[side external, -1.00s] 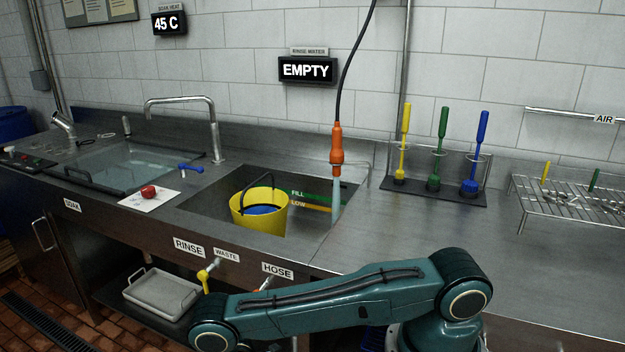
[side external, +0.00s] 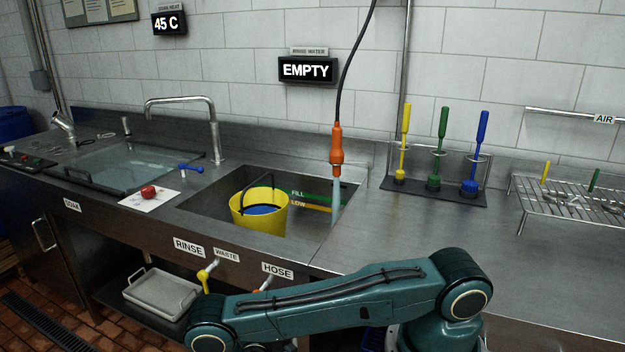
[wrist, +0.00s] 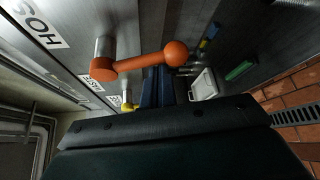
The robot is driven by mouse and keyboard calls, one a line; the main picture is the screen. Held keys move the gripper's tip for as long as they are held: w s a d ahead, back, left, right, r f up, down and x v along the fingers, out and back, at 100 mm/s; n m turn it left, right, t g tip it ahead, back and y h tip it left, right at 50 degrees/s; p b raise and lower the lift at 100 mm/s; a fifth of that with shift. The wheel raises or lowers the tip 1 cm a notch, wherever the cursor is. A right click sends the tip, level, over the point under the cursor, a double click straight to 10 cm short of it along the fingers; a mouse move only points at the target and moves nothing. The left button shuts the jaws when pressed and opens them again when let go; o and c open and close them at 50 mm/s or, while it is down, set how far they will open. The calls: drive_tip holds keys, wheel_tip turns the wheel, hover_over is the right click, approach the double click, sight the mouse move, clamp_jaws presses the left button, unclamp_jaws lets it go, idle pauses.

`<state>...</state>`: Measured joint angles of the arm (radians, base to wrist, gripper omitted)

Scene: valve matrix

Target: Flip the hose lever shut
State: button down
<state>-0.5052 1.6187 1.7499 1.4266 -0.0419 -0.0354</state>
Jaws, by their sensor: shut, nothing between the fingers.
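The orange hose lever (wrist: 140,62) shows large in the wrist view, with a ball end and a round hub on a metal stem. It sticks out from the steel front panel beside the HOSE label (wrist: 38,22). My gripper (wrist: 157,78) is shut and empty, its dark fingers close to the lever's middle; I cannot tell whether they touch. In the side view, a bit of the lever (side external: 265,283) shows under the HOSE label, and my arm hides the gripper. The orange hose nozzle (side external: 337,145) hangs over the rinse basin with a pale stream below it.
A yellow waste lever (side external: 205,276) is left of the hose lever, also visible in the wrist view (wrist: 129,106). A yellow bucket (side external: 259,212) stands in the basin. A grey tray (side external: 162,294) lies on the lower shelf. The rinse water display (side external: 307,69) reads EMPTY.

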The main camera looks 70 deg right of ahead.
drive_tip(key=shift+s+n+g+y, duration=0.4)
drive_tip(key=shift+n+g, duration=0.1)
drive_tip(key=shift+n, duration=0.4)
drive_tip(key=s+r+n+g+y, duration=0.1)
drive_tip(key=s+r+n+g, duration=0.3)
drive_tip(key=r+n+g, duration=0.1)
drive_tip(key=shift+s+r+n+g, duration=0.25)
drive_tip(key=shift+n+g, duration=0.35)
drive_tip(key=shift+n, duration=0.3)
idle(0.5)
drive_tip(key=shift+f, duration=0.1)
idle(0.7)
drive_tip(key=a+r, duration=0.1)
drive_tip(key=a, duration=0.8)
drive_tip(key=shift+a+r, duration=0.2)
idle(0.4)
drive_tip(key=shift+y, duration=0.3)
